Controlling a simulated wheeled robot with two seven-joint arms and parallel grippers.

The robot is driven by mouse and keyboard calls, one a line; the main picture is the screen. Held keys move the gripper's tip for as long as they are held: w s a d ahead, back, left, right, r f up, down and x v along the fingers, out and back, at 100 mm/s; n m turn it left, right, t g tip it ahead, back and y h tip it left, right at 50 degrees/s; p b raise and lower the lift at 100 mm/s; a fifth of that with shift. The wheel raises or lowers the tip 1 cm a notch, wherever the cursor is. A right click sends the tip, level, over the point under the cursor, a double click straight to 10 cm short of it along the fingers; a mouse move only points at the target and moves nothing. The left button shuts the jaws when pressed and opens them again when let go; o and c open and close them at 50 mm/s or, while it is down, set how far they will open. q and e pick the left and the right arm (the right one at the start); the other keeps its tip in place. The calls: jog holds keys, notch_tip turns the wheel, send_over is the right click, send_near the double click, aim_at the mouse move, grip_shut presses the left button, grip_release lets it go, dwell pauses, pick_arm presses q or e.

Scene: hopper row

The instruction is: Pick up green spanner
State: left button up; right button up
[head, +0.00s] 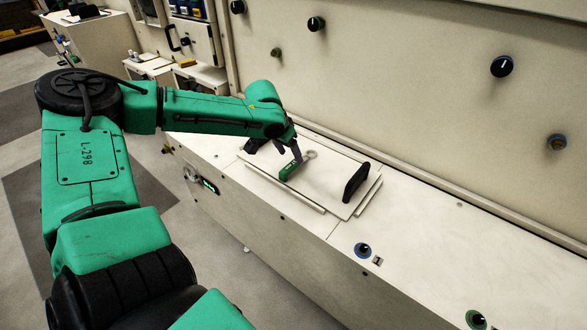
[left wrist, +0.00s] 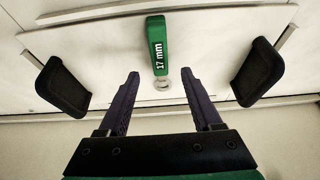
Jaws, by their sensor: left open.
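The green spanner (head: 288,172) lies on a pale hatch panel on top of the long cabinet, its metal end (head: 309,155) lying on the panel. In the left wrist view the spanner (left wrist: 156,40) shows a "17 mm" label, with its metal end towards my gripper. My left gripper (left wrist: 160,74) is open and empty, with dark fingers on either side of the metal end; no contact shows. In the head view the left gripper (head: 275,147) hangs over the panel close to the spanner. My right gripper is not in view.
The panel (head: 325,185) has a black handle (head: 357,182) at its right; the left wrist view shows two handles, left (left wrist: 62,88) and right (left wrist: 258,72). A wall with knobs (head: 501,67) stands behind. The cabinet top (head: 425,225) is mostly clear to the right.

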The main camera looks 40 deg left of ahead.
aim_at(293, 163)
pick_arm(q)
jog(key=b+x, duration=0.1)
jog(key=x, duration=0.3)
jog(key=shift+s+f, duration=0.15)
jog(key=shift+f, duration=0.15)
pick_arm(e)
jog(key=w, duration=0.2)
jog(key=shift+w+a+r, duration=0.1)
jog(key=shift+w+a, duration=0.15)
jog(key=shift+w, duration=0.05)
pick_arm(q)
jog(key=shift+f, duration=0.2)
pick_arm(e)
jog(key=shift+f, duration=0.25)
pick_arm(q)
jog(key=shift+c, duration=0.3)
grip_shut()
